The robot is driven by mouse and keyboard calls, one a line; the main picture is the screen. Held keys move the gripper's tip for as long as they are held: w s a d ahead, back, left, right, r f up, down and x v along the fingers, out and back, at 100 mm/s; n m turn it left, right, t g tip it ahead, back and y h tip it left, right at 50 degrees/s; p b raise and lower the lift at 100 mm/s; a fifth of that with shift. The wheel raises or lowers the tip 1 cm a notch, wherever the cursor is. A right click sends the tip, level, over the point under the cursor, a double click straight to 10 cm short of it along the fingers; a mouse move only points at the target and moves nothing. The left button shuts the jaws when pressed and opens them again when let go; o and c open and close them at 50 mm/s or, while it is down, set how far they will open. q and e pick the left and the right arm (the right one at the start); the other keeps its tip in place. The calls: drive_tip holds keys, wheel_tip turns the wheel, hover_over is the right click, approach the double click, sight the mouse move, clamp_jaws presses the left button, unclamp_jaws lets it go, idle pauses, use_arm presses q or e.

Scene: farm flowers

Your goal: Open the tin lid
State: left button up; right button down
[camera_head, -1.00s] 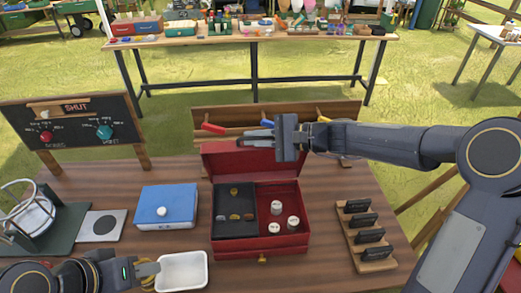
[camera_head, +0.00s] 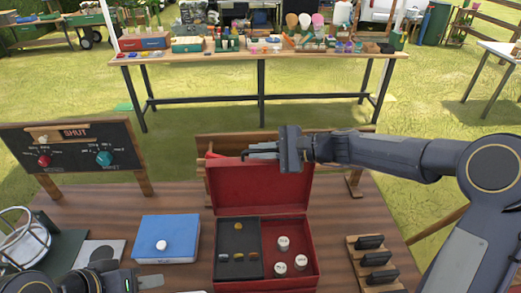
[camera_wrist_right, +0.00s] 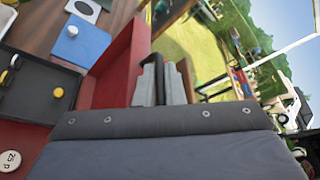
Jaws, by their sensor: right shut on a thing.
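The red tin (camera_head: 311,254) stands on the table with its lid (camera_head: 262,190) raised upright at the back. Its inside shows a black tray (camera_head: 238,236) on the left with several small coloured pieces, and a red compartment on the right with several white round weights. My right gripper (camera_head: 262,151) is at the lid's top edge, shut on the lid. In the right wrist view the fingers (camera_wrist_right: 160,82) are close together beside the red lid (camera_wrist_right: 122,62); the exact contact is hard to see. My left gripper (camera_head: 148,281) is low at the left, partly cut off by the frame.
A blue box (camera_head: 180,236) with a white knob stands left of the tin. A wooden rack (camera_head: 357,262) with black blocks is to the right. A board (camera_head: 75,150) with dials reading SHUT stands back left. A wooden rail stands behind the lid.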

drive_tip(key=shift+s+f, duration=0.1)
drive_tip(key=shift+f, duration=0.15)
drive_tip(key=c, duration=1.5)
unclamp_jaws()
drive_tip(key=shift+d, duration=0.35)
drive_tip(key=shift+r+b+v, duration=0.15)
drive_tip(key=shift+b+v, duration=0.35)
drive_tip(key=shift+v, duration=1.35)
drive_tip(key=shift+r+b+v, duration=0.1)
drive_tip(key=shift+b+v, duration=0.35)
drive_tip(key=shift+v, duration=1.4)
drive_tip(key=shift+a, duration=0.15)
